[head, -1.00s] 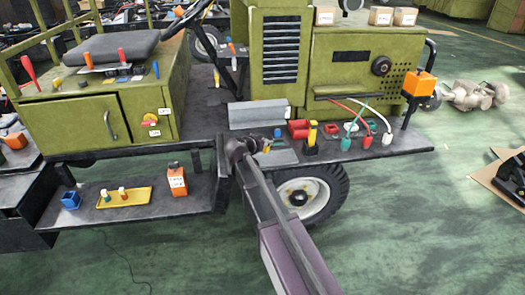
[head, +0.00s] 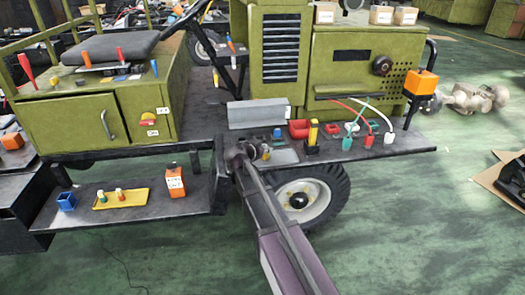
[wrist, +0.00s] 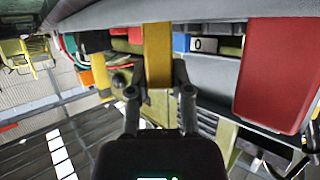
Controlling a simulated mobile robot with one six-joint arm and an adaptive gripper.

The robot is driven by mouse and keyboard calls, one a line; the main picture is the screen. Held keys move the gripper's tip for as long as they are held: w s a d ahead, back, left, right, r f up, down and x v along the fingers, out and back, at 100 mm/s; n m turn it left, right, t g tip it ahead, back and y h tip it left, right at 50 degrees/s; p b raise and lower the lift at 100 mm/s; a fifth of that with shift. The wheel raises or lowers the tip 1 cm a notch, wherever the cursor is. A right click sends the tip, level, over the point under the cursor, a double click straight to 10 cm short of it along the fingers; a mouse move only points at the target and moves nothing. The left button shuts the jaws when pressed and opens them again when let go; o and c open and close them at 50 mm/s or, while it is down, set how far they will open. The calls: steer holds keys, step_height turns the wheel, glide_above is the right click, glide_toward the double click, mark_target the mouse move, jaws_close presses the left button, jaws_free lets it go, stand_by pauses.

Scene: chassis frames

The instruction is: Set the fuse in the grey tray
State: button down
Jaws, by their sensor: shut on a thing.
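A flat grey tray (head: 285,157) lies on the dark ledge of the green vehicle, above the front wheel. My gripper (head: 264,152) is small in the head view, close to the left side of this tray. In the wrist view my gripper (wrist: 158,90) has its two dark fingers on either side of a yellow-brown bar, which I take to be the fuse (wrist: 157,55). The bar stands upright in the picture. The fuse is too small to make out clearly in the head view. I cannot tell whether it touches the tray.
A grey angled block (head: 256,113), a red bin (head: 298,129) and a yellow-and-black upright thing (head: 313,134) stand close by on the ledge. Cables with coloured ends lie to the right. A lower shelf holds a yellow tray (head: 138,201) and an orange box (head: 175,182).

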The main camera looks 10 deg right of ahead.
steer(key=shift+f, duration=0.15)
steer(key=c, duration=0.5)
jaws_free()
steer(key=shift+c, duration=0.2)
steer(key=shift+r, duration=0.25)
steer(key=p+v, duration=0.4)
steer(key=v, duration=0.8)
steer(key=shift+p, duration=0.3)
steer(key=shift+d+f, duration=0.1)
